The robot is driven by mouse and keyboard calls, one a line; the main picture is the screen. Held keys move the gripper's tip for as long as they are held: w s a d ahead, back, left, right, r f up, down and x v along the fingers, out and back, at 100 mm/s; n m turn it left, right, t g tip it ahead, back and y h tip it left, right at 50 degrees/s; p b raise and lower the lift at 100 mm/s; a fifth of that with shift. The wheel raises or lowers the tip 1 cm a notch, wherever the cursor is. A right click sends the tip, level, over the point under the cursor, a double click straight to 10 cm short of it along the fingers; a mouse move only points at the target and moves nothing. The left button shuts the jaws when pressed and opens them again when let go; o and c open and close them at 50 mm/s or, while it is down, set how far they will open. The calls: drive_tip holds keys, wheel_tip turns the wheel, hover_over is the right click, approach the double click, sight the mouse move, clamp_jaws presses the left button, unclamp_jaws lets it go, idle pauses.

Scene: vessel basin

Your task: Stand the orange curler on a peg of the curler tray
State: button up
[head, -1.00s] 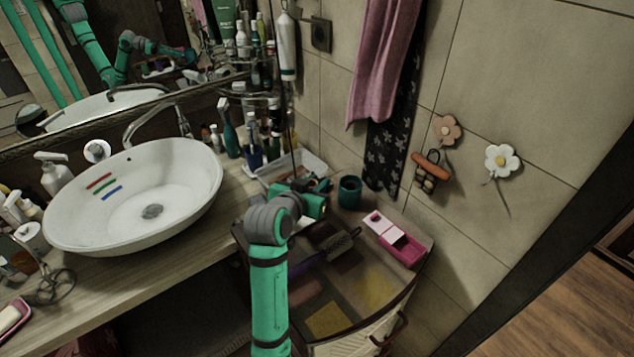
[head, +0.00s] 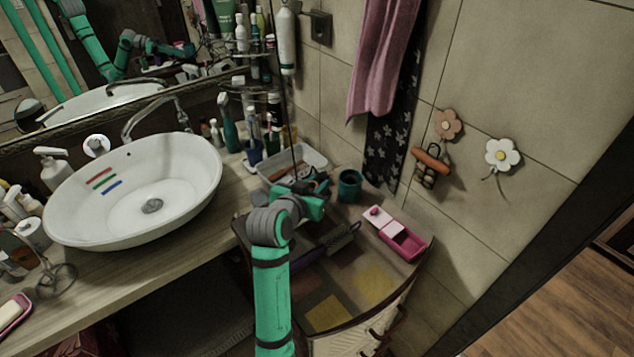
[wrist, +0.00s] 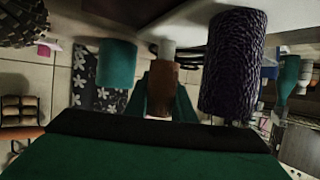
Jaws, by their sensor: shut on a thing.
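In the wrist view, which looks upside down, my gripper (wrist: 163,100) is shut on the orange curler (wrist: 162,88), a brown-orange cylinder between the two teal fingers. A pale peg-like cylinder (wrist: 167,48) shows just beyond the curler's end, in line with it. I cannot tell whether they touch. A thick dark purple curler (wrist: 232,65) stands beside it on the right.
A teal cup (head: 349,187) stands right of the tray. A hairbrush (head: 342,238) and an open pink box (head: 404,243) lie in front and to the right. The white basin (head: 190,170) is left; bottles crowd the corner behind. Tiled wall closes the right.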

drive_tip(key=shift+f, duration=0.35)
drive_tip(key=o, duration=1.1)
drive_tip(key=shift+w, duration=0.1)
drive_tip(key=shift+c, duration=0.2)
drive_tip(key=shift+s, duration=0.25)
drive_tip(key=v, duration=1)
drive_tip(key=shift+s+a, duration=0.2)
drive_tip(key=shift+s, duration=0.1)
